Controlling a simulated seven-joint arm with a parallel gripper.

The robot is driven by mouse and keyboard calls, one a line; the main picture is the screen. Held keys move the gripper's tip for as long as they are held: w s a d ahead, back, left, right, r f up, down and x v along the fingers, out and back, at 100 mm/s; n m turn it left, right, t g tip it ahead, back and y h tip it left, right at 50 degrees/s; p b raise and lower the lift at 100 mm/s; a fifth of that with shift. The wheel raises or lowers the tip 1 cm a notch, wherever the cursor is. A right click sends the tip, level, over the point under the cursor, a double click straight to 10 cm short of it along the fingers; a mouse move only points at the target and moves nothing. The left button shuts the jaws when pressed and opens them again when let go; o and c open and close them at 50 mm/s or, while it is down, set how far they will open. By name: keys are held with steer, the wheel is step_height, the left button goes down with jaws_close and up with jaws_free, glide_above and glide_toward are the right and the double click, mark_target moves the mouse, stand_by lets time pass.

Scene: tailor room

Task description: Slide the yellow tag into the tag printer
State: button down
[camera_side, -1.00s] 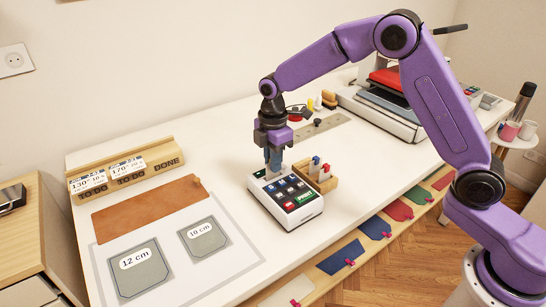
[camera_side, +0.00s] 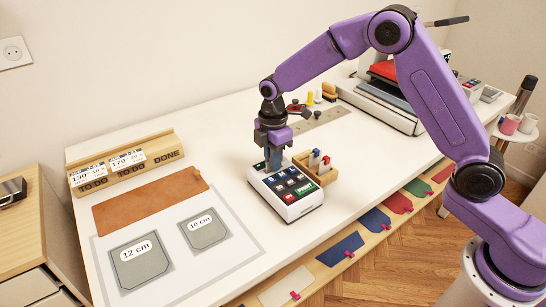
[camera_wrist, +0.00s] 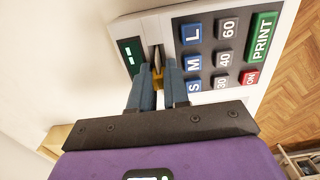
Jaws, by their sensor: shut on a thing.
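The tag printer (camera_side: 288,193) is a white box with several keys, a green PRINT key and a small dark display. It stands on the white table and also fills much of the wrist view (camera_wrist: 262,88). My gripper (camera_side: 273,168) points down over the printer's back end. In the wrist view its blue fingers (camera_wrist: 158,82) are shut on the yellow tag (camera_wrist: 157,77), of which only a small yellow part shows between the fingertips. The tag is at the slot beside the display; how deep it sits cannot be told.
A wooden box (camera_side: 327,179) with several tags stands right behind the printer. A brown leather piece (camera_side: 150,202) and a sheet with grey 12 cm and 10 cm templates lie left. A TO DO/DONE rack (camera_side: 165,148) stands at the back left. A press (camera_side: 385,100) stands at the far right.

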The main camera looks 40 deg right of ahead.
steer(key=c, duration=1)
jaws_free()
steer(key=shift+c, duration=0.2)
step_height(320, 180, up, 18)
steer(key=shift+f, duration=0.25)
steer(key=s+d+f+m, duration=0.1)
steer(key=s+f+m, duration=0.15)
steer(key=s, duration=1.65)
steer(key=s+d+f+m, duration=0.1)
steer(key=s+d, duration=0.3)
steer(key=s, duration=0.4)
steer(key=s+d+f+m, duration=0.2)
steer(key=s+d+f, duration=0.2)
steer(key=s, duration=0.5)
steer(key=shift+d, duration=0.6)
